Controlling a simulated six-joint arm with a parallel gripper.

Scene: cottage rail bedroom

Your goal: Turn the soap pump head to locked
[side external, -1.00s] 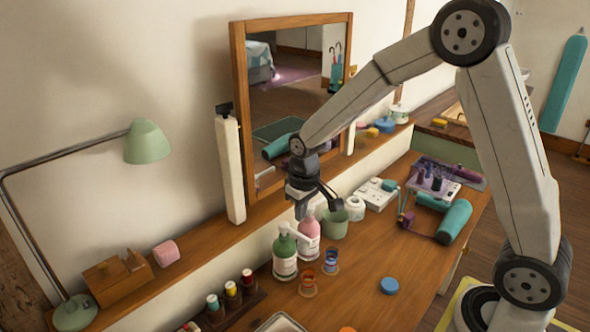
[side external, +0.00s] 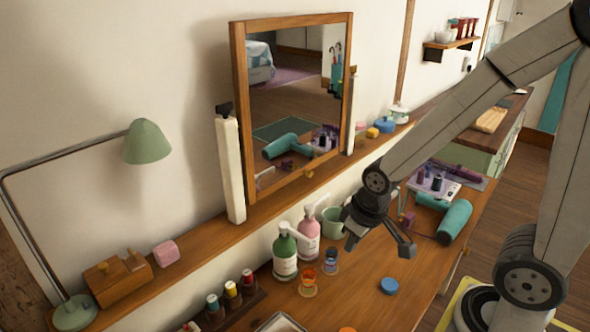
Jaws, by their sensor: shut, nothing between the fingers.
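Two pump bottles stand upright on the wooden dresser top: a green bottle (side external: 286,256) with a white label and a pink bottle (side external: 308,240) just behind and right of it. The green bottle's white pump head (side external: 294,233) has its spout pointing right. The pink bottle's white pump head (side external: 315,209) shows its spout to the upper right. I cannot read which holds soap, nor any lock mark. My gripper (side external: 351,246) is shut and empty, above the dresser to the right of both bottles, apart from them, partly in front of a pale green cup (side external: 334,223).
Two small jars, orange (side external: 308,283) and blue (side external: 331,261), stand in front of the bottles. A blue lid (side external: 390,285) lies on clear wood.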

